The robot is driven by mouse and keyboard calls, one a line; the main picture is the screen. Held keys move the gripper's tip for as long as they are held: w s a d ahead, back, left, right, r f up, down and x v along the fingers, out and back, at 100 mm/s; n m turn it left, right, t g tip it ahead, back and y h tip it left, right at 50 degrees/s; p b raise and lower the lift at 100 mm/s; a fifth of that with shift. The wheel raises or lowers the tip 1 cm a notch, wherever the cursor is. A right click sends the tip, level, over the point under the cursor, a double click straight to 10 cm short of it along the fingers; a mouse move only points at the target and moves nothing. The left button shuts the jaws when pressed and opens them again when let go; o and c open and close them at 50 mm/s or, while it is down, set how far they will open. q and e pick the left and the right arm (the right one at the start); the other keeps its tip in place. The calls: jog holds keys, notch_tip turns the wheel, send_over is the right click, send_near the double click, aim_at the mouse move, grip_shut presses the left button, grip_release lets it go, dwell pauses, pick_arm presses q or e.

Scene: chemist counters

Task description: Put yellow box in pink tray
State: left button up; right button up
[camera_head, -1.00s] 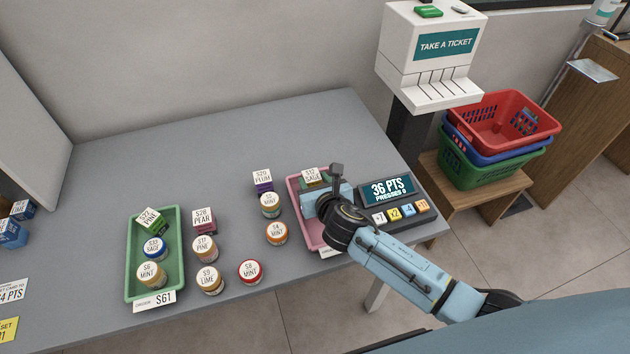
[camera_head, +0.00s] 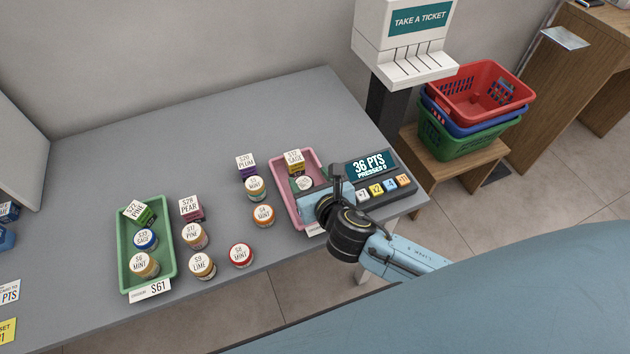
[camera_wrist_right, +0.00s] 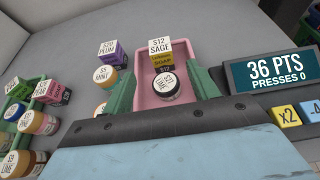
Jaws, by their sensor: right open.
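The yellow box, with a white top reading $12 SAGE, stands at the far end inside the pink tray (camera_head: 282,192); it shows in the head view (camera_head: 296,168) and the right wrist view (camera_wrist_right: 163,60). A dark jar (camera_wrist_right: 166,86) with a white lid sits in the tray in front of it. My right gripper (camera_wrist_right: 158,74) is open, its green fingers apart on either side of the jar and box in the wrist view. Nothing shows clamped between them. In the head view its body covers the tray's near right part. My left gripper is not in view.
A points display (camera_head: 372,168) with coloured keys stands close right of the pink tray. Several jars and boxes stand to the left, beside a green tray (camera_head: 125,255) holding items. The back of the counter (camera_head: 200,135) is clear. A ticket machine (camera_head: 405,45) stands behind.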

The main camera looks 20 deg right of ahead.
jog(key=v, duration=0.2)
jog(key=shift+s+r, duration=0.15)
jog(key=shift+s, duration=0.25)
